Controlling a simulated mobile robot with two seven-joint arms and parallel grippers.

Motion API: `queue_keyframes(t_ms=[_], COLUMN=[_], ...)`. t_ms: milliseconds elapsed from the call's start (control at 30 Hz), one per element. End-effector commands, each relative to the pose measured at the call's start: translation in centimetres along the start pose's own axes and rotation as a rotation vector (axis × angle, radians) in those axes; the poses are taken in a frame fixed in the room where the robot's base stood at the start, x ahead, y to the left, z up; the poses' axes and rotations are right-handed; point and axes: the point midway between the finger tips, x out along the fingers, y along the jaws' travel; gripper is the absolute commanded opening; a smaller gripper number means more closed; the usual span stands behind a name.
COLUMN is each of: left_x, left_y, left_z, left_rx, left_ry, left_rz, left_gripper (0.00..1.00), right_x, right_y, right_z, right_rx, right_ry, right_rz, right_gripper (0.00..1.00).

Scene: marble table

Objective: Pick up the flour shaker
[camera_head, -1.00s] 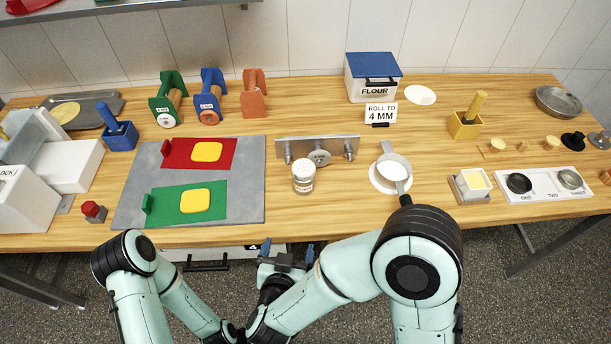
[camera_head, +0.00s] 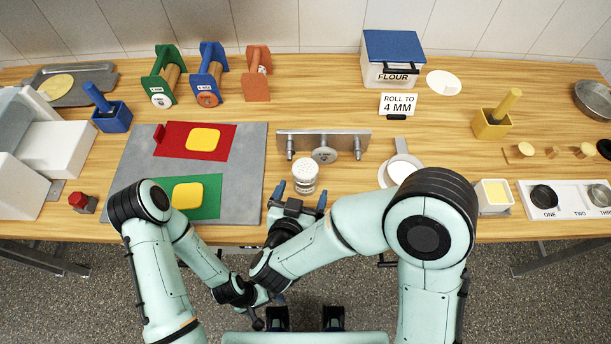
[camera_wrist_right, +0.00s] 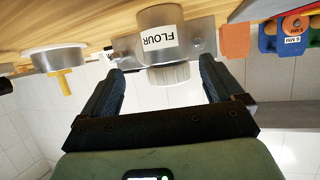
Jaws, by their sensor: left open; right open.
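My right gripper (camera_head: 300,195) is open and empty, just on the near side of the shaker. In the wrist view its fingers (camera_wrist_right: 157,88) point at the shaker, which lies roughly centred between them; contact cannot be told. My left gripper (camera_head: 269,311) is open, low in front of the table, away from the shaker.
A metal rack (camera_head: 324,143) stands right behind the shaker. A grey board (camera_head: 250,170) with red and green mats lies to the left.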

Motion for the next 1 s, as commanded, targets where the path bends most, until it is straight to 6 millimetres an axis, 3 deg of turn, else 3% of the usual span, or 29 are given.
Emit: queue_keyframes(t_ms=[267, 533, 833, 867, 1000], left_x=[-0.5, -1.4, -1.4, -1.4, -1.4], left_y=[0.2, 0.7, 0.7, 0.7, 0.7], left_z=[-0.2, -0.5, -0.5, -0.5, -0.5], left_rx=[0.001, 0.004, 0.004, 0.004, 0.004], left_ry=[0.003, 0.009, 0.009, 0.009, 0.009], left_rz=[0.001, 0.003, 0.003, 0.003, 0.003], left_gripper=[0.98, 0.98, 0.98, 0.98, 0.98], right_x=[2.3, 6.1, 6.6, 6.6, 6.6], right_y=[-0.2, -0.7, -0.8, -0.8, -0.8], right_z=[-0.2, -0.5, -0.4, -0.4, -0.4], right_rx=[0.000, 0.002, 0.001, 0.001, 0.001], right_ry=[-0.001, -0.001, 0.000, 0.000, 0.000], right_rz=[0.001, 0.002, -0.002, -0.002, -0.001], right_gripper=[0.94, 0.94, 0.94, 0.88, 0.42])
